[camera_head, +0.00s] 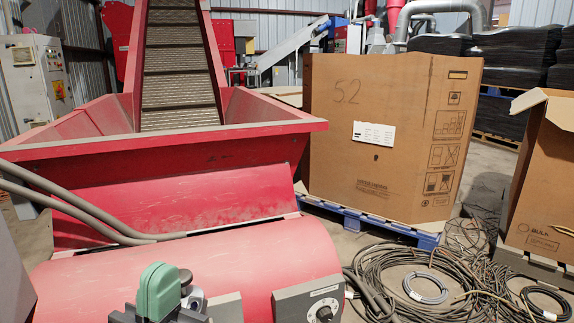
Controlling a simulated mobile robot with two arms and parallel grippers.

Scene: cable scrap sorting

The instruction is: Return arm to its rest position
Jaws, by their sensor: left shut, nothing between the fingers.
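My left gripper (160,292), with green and grey parts, shows at the bottom edge, left of centre. It is shut with nothing held, in front of the red drum-shaped housing (250,258). Its lower part and most of the arm are cut off by the frame edge. My right gripper is not in view.
A red hopper (180,190) with a conveyor belt (178,75) stands behind, with grey cables (95,208) over its left side. A dial box (310,301) sits right of my gripper. A large cardboard box (385,130) stands on a blue pallet (375,226); cable coils (395,280) lie on the floor.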

